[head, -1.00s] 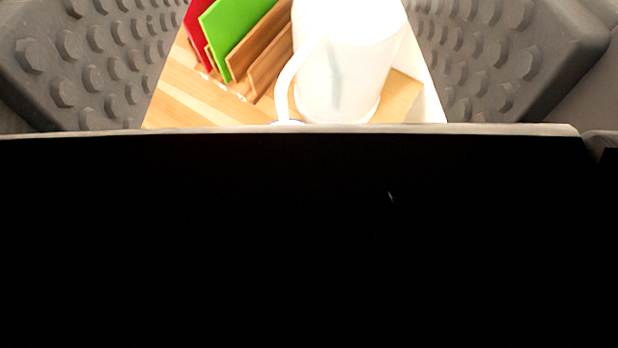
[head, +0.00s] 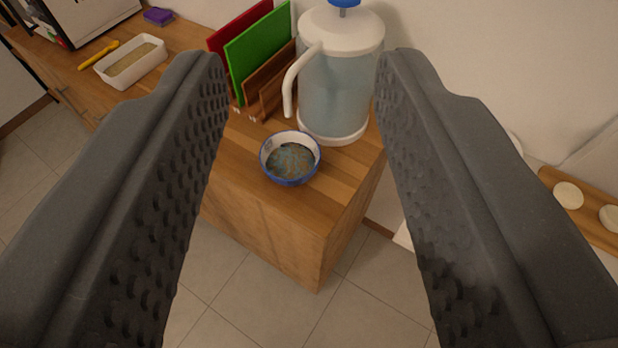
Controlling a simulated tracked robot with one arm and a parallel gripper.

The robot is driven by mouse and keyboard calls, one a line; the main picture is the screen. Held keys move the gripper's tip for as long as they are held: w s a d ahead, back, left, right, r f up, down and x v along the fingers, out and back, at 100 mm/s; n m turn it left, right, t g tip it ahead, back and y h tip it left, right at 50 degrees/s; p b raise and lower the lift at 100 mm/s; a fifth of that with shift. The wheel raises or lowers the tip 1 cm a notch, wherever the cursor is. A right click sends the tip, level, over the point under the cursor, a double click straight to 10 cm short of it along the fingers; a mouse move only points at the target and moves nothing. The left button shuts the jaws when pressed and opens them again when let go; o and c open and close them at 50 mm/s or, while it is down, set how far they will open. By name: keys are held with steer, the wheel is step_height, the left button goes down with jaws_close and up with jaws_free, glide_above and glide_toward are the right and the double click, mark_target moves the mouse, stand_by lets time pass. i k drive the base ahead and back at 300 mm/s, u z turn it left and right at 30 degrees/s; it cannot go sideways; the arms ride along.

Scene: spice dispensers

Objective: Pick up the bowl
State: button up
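A small bowl (head: 290,158) with a blue rim and a mottled blue-brown inside stands upright near the front edge of a wooden counter (head: 330,195). My gripper (head: 302,60) is wide open and empty. Its two dark, studded fingers reach in from the lower left and lower right of the head view. The bowl shows in the gap between them, further off than the fingers, and neither finger appears to touch it.
A clear pitcher (head: 340,85) with a white handle and blue knob stands right behind the bowl. Green (head: 258,45) and red cutting boards stand in a wooden rack at its left. A white tray (head: 131,62) lies further left. Tiled floor is open in front.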

mark_target(290, 157)
steer(key=u, duration=0.15)
steer(key=i, duration=0.9)
steer(key=z, duration=0.1)
